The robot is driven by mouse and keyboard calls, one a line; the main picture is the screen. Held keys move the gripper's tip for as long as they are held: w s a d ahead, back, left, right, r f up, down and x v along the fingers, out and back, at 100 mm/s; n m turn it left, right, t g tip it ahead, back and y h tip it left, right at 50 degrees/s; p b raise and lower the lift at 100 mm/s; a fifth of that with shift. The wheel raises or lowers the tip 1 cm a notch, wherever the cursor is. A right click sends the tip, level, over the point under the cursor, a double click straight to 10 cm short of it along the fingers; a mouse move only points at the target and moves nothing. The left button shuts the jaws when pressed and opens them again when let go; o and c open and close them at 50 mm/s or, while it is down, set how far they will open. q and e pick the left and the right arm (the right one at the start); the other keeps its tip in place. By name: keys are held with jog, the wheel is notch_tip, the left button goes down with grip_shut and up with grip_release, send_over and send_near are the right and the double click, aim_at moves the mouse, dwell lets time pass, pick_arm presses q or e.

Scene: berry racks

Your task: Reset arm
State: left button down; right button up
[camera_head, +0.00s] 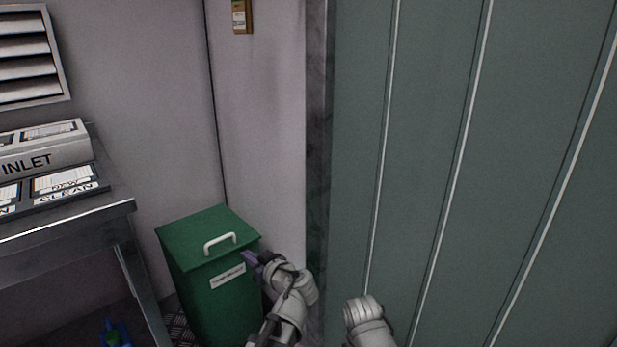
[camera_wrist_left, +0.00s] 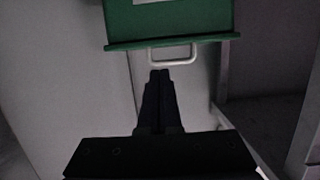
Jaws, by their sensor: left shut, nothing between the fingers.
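My left gripper (camera_head: 250,259) is in front of the green bin at its upper right front edge in the head view. In the left wrist view my left gripper (camera_wrist_left: 160,76) has its dark fingers together, with nothing between them. The fingertips point toward the white handle (camera_wrist_left: 173,55) on the bin's lid; I cannot tell for sure whether they touch it, but the handle is not gripped. Part of my right arm shows at the bottom of the head view, but its gripper is not in view.
The green bin (camera_head: 192,277) has a closed lid and stands in the corner. A metal table (camera_head: 112,211) with an INLET box (camera_head: 45,153) is on the left. A blue-green object (camera_head: 115,335) lies below it. A ribbed grey-green panel (camera_head: 440,120) fills the right side, close to my arms.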

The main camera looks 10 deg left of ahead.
pick_arm(q)
jog(key=s+d+f+m+g+h+p, duration=0.1)
jog(key=s+d+m+g+h+p, duration=0.9)
jog(key=s+d+m+p, duration=0.65)
notch_tip(320, 180, up, 36)
jog(key=s+d+n+p, duration=0.1)
jog(key=d+n+p, duration=0.1)
jog(key=p, duration=3.2)
jog(key=shift+s+d+r+n, duration=0.2)
jog(key=shift+d+r+n, duration=0.1)
jog(key=shift+n, duration=0.25)
jog(key=shift+s+a, duration=0.1)
jog(key=shift+a, duration=0.05)
jog(key=shift+s+f, duration=0.1)
jog(key=shift+s, duration=0.95)
